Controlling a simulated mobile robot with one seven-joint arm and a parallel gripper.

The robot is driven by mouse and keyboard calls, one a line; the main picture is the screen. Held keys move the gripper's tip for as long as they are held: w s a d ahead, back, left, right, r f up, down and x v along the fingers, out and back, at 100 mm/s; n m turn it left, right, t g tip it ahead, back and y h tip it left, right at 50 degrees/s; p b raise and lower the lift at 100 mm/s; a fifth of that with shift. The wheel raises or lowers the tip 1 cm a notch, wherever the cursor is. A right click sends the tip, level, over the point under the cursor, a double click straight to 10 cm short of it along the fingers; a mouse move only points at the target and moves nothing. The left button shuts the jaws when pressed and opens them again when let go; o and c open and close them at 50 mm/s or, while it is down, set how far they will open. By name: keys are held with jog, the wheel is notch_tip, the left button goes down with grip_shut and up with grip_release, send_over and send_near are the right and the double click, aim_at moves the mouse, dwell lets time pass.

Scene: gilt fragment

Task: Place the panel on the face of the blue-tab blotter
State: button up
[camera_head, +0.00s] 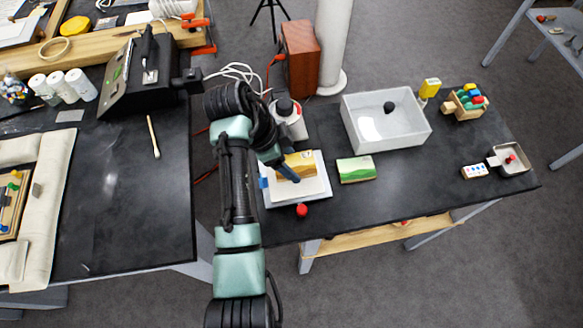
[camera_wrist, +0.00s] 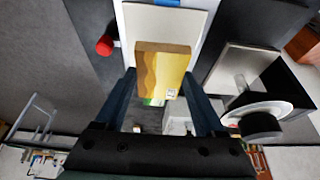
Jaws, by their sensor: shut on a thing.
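The panel (camera_head: 299,164) is a small block with a yellow-gold painted face and brown wood edge. My gripper (camera_head: 288,172) is shut on it, one finger on each side in the wrist view (camera_wrist: 160,80). The panel (camera_wrist: 165,72) is over the white blotter (camera_head: 312,190), which carries a blue tab (camera_head: 264,184) on its left edge. In the wrist view the blotter (camera_wrist: 140,22) lies beyond the panel, with the blue tab (camera_wrist: 168,3) at the top. I cannot tell whether the panel touches the blotter. My finger partly hides the panel in the head view.
A green-painted panel (camera_head: 356,169) lies right of the blotter. A red knob (camera_head: 302,210) is at its front edge.

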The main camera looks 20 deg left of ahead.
jog(key=shift+f, duration=2)
jog(key=shift+f, duration=0.15)
jog(key=o, duration=1.3)
jog(key=shift+o, duration=0.2)
jog(key=p+v, duration=0.1)
jog(key=v, duration=1.1)
jog(key=shift+r, duration=0.25)
jog(key=shift+d, duration=0.1)
